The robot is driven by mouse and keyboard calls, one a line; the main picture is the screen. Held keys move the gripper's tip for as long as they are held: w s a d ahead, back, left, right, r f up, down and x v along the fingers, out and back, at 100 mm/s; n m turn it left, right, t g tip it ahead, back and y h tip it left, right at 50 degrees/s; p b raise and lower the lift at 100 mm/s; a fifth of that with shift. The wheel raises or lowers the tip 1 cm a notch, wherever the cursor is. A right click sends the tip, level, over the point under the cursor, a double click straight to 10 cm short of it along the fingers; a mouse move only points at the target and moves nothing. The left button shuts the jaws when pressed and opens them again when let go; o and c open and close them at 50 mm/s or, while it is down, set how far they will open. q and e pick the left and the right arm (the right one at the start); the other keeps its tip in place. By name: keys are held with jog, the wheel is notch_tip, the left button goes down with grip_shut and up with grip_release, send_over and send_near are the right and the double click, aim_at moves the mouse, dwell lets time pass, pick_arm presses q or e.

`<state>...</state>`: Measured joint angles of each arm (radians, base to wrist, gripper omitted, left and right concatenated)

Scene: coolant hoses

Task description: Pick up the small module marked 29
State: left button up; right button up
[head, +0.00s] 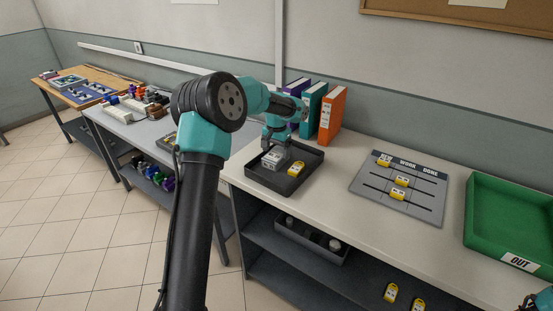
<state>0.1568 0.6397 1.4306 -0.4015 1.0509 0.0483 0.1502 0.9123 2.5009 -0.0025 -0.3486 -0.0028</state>
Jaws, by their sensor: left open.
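A dark tray (305,178) stands on the white bench. In it lie a pale grey-white module (271,160) and a small yellow module (296,169). My left gripper (277,153) is open and reaches down into the tray, right over the pale module; I cannot tell whether its fingers touch it. More small yellow modules lie on the grey board: one at the top left (384,160), one in the middle (401,181) and one lower (398,194). The number 29 is not readable on any module.
The grey board (428,187) reads WORK and DONE. A green OUT bin (484,240) stands at right. Orange (333,115), teal and purple binders stand behind the tray. Yellow modules (390,292) and a dark bin (310,246) sit on the lower shelf. Bench between tray and board is clear.

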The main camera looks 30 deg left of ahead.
pick_arm(q)
jog(key=shift+f, duration=1.3)
jog(key=shift+c, duration=0.4)
jog(key=c, duration=0.9)
jog(key=shift+r, duration=0.2)
jog(key=shift+r, duration=1.35)
jog(key=shift+s+d+r, duration=0.1)
jog(key=shift+s+r, duration=0.05)
jog(key=shift+r, duration=0.2)
jog(key=s+d, duration=0.3)
jog(key=s, duration=0.1)
jog(key=s+d+r, duration=0.1)
jog(key=s+d, duration=0.1)
jog(key=s, duration=0.2)
jog(key=s+d, duration=0.3)
jog(key=s, duration=0.2)
jog(key=shift+d+r, duration=0.15)
jog(key=shift+d, duration=0.2)
